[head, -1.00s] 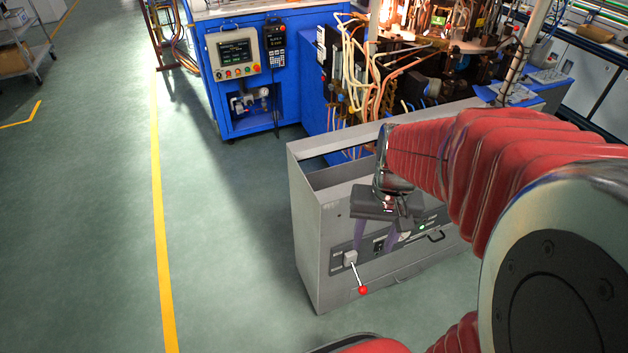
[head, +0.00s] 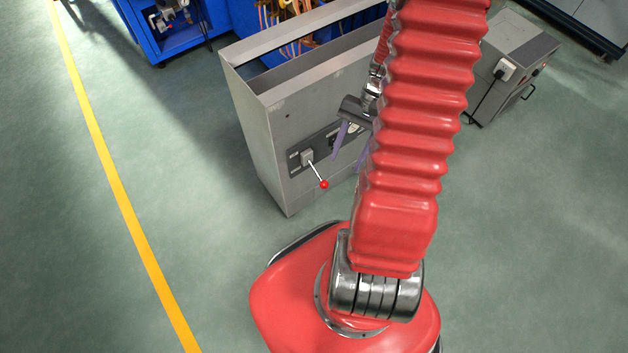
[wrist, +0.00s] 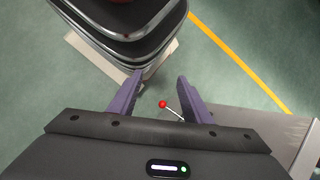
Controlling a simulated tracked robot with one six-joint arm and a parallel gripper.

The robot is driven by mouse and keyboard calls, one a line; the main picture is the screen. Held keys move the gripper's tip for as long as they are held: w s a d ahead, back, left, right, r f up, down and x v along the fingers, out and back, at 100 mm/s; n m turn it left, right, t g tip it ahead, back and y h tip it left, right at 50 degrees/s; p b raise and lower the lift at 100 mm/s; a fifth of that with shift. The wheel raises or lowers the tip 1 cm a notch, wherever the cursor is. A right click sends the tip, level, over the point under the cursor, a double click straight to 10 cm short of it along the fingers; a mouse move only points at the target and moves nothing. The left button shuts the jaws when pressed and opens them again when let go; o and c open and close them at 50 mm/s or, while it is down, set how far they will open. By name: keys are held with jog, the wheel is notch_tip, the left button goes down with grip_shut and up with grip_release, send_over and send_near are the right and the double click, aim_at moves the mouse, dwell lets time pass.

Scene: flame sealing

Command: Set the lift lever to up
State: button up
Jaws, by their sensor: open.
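The lift lever (head: 316,174) is a thin metal rod with a red ball knob. It slants down and to the right from a light square mount on the front panel of a grey cabinet (head: 262,135). My gripper (head: 346,160) is open and empty, with purple fingers, just right of the lever in the head view; the arm partly hides it. In the wrist view the red knob (wrist: 163,104) shows between the two open fingers (wrist: 156,92), beyond them and not visibly touched. The lever's mount is hidden there by the gripper body.
My red base stands close in front of the cabinet. A grey box with a handle (head: 512,62) stands at the upper right. Blue machinery (head: 180,30) is behind the cabinet. Open green floor with a yellow line (head: 115,190) lies at left.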

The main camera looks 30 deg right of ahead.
jog(key=s+d+f+m+t+y, duration=0.25)
jog(key=f+m+y, duration=0.4)
jog(key=f, duration=0.95)
jog(key=m+t+h, duration=0.2)
jog(key=m+t, duration=1.1)
jog(key=t, duration=0.1)
send_near(317, 174)
jog(key=s+f, duration=0.3)
jog(key=s, duration=0.1)
jog(key=shift+d+r+y, duration=0.1)
jog(key=shift+d+y, duration=0.15)
jog(key=shift+d, duration=0.1)
jog(key=shift+w+a, duration=0.1)
jog(key=shift+w, duration=0.1)
jog(key=x, duration=1.3)
jog(key=shift+w+a, duration=0.15)
jog(key=shift+w, duration=0.05)
jog(key=shift+c, duration=0.6)
grip_shut()
